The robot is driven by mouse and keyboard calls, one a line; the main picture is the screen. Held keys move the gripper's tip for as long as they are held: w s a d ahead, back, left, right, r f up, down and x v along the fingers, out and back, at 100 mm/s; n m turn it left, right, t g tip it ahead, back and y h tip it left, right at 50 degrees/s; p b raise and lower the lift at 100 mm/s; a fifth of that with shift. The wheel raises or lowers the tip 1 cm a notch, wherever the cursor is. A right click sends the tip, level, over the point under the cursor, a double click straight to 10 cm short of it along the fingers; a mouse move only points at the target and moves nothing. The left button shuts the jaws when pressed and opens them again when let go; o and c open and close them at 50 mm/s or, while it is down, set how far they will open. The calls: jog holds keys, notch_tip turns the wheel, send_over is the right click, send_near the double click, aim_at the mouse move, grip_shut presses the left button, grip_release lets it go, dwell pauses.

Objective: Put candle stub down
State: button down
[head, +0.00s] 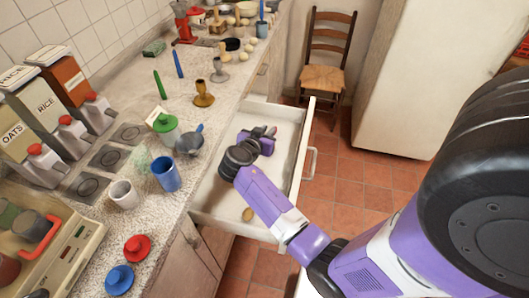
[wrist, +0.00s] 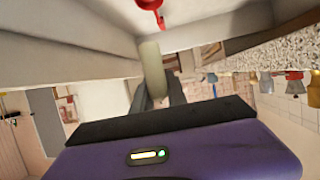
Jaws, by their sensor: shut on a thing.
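The candle stub (wrist: 152,66) is a pale, short cylinder in the wrist view, held between the two dark fingers of my gripper (wrist: 156,94). My gripper also shows in the head view (head: 270,132), over the open drawer (head: 211,206) below the counter edge. I cannot make out the stub in the head view. The wrist view shows pale drawer walls close around the stub; whether it touches the drawer floor cannot be told.
A small tan object (head: 248,214) lies in the drawer's near part. A red object (wrist: 148,8) shows beyond the stub. The counter beside the drawer holds a blue cup (head: 166,174), a white cup (head: 124,195) and two candlesticks (head: 204,96). A chair (head: 328,60) stands behind.

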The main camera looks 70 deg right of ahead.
notch_tip(320, 180, down, 11)
jog(key=shift+f, duration=0.1)
dwell(0.3)
jog(key=shift+f+b, duration=0.2)
jog(key=shift+b, duration=0.15)
jog(key=c, duration=1.3)
grip_release()
jog(key=shift+r, duration=0.1)
jog(key=shift+r+p, duration=0.15)
jog(key=shift+p, duration=0.15)
jog(key=b+v, duration=0.1)
jog(key=v, duration=1.1)
